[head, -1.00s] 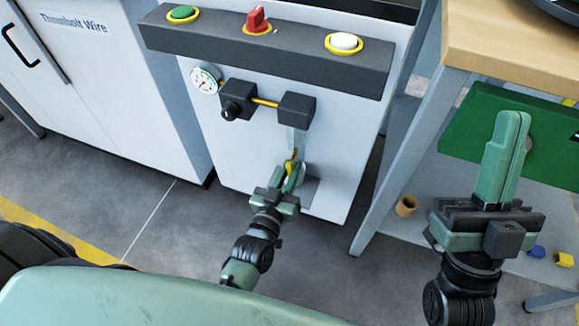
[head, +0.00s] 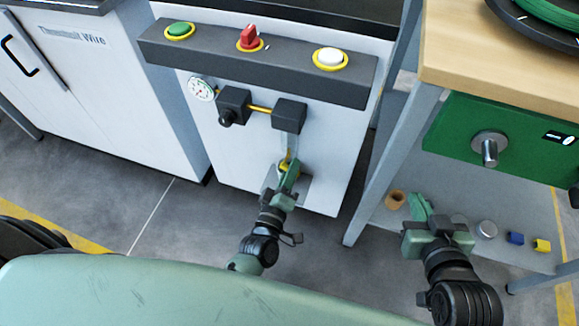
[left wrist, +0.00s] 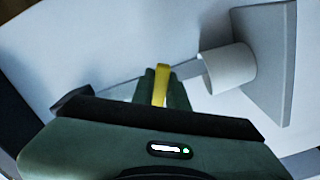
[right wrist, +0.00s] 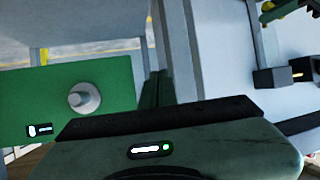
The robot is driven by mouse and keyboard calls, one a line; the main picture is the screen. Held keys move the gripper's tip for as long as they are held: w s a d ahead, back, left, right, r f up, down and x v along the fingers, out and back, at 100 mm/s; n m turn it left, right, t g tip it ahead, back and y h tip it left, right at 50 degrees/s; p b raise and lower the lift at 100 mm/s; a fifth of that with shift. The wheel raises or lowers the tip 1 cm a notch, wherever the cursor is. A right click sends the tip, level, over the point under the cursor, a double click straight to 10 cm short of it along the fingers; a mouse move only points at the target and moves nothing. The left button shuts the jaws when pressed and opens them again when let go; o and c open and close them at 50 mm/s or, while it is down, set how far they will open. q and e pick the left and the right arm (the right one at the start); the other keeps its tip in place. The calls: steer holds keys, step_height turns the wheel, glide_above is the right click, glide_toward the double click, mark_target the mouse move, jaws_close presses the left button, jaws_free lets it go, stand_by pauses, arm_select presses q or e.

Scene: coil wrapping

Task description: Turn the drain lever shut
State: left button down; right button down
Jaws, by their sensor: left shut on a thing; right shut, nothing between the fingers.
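The drain lever, a yellow handle (head: 285,160), is low on the front of the white machine (head: 331,160), below the dark block (head: 289,113). My left gripper (head: 290,175) is shut on it. In the left wrist view the yellow handle (left wrist: 161,85) stands between my two green fingers, beside a pale cylinder (left wrist: 230,68) on a flat plate. The fingers hide part of the lever. My right gripper (head: 421,207) is shut and empty, low beside the workbench. In the right wrist view its fingers (right wrist: 157,90) are together.
The machine's panel has a green button (head: 180,29), a red knob (head: 249,37) and a white button (head: 330,58). A gauge (head: 201,88) is below. The bench (head: 500,52) has a green panel (head: 460,135); small items, including a brown cup (head: 395,200), lie on its lower shelf.

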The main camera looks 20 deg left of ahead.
arm_select(q)
steer(key=shift+r+n, duration=0.25)
steer(key=shift+n, duration=0.95)
steer(key=shift+d+r+n+p, duration=0.1)
steer(key=shift+r+n+p, duration=0.15)
steer(key=shift+n, duration=0.65)
arm_select(e)
steer(key=shift+s+d+f+g+h, duration=0.15)
steer(key=shift+s+d+f+g, duration=0.15)
steer(key=shift+s+f+g, duration=0.35)
steer(key=shift+s+d+f+g+h, duration=0.15)
steer(key=shift+s+d+f+g, duration=0.15)
steer(key=shift+s+f+g, duration=0.4)
steer(key=shift+f, duration=0.2)
arm_select(q)
steer(key=c, duration=1.4)
jaws_free()
arm_select(e)
steer(key=shift+t, duration=0.25)
